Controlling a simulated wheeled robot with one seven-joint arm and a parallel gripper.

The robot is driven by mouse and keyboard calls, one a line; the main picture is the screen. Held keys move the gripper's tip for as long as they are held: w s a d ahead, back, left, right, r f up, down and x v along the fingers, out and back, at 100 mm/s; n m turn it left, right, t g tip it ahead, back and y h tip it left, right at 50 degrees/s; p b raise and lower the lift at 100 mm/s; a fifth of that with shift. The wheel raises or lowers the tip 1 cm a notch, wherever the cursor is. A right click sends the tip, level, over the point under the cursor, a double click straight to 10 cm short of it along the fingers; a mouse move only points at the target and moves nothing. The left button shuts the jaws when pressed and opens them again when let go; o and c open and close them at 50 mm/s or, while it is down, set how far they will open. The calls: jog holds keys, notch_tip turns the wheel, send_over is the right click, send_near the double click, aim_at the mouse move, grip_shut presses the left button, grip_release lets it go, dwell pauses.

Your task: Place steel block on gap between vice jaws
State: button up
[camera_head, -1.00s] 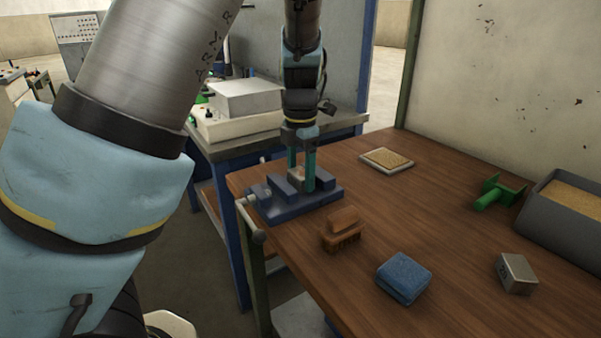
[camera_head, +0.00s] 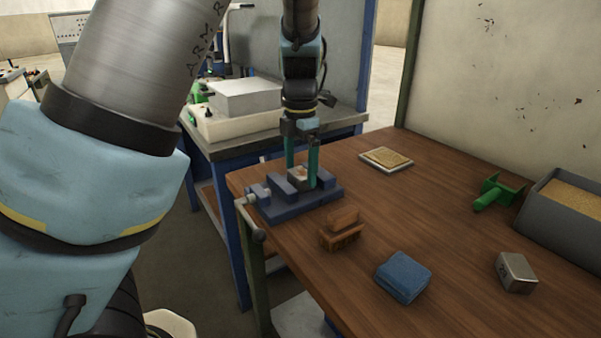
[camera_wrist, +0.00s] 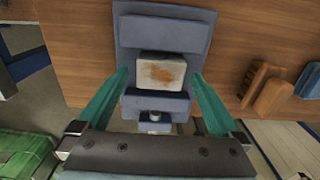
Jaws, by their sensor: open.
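A steel block (camera_head: 299,177) with a rusty brown patch on its top sits between the two jaws of the blue vice (camera_head: 322,199) at the table's left edge. In the wrist view the block (camera_wrist: 160,72) lies between the upper and lower jaws of the vice (camera_wrist: 161,34). My gripper (camera_head: 301,177) is above the vice with its green fingers spread apart, one on each side of the block. In the wrist view both fingers of my gripper (camera_wrist: 160,75) stand clear of the block. The underside of the block is hidden.
A tan pad (camera_head: 386,159) lies behind. A green tool (camera_head: 498,192) and a grey bin (camera_head: 560,223) are at the right. The table's middle is clear.

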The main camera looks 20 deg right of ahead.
aim_at(300, 173)
notch_tip(300, 173, up, 10)
jog(key=w+a+f+m, duration=0.1)
jog(key=a+f+m, duration=0.25)
jog(key=a, duration=0.35)
jog(key=w+a+f+m, duration=0.2)
jog(key=a+m, duration=0.2)
jog(key=a, duration=0.4)
jog(key=s+a+f+m, duration=0.2)
jog(key=s+a+m, duration=0.1)
jog(key=a+m, duration=0.4)
jog(key=s+a+f+m+t, duration=0.1)
jog(key=s+a+f+m, duration=0.2)
jog(key=a+m, duration=0.4)
jog(key=shift+s+a+t, duration=0.3)
jog(key=shift+s+a, duration=0.25)
jog(key=shift+a, duration=0.1)
jog(key=shift+c, duration=0.3)
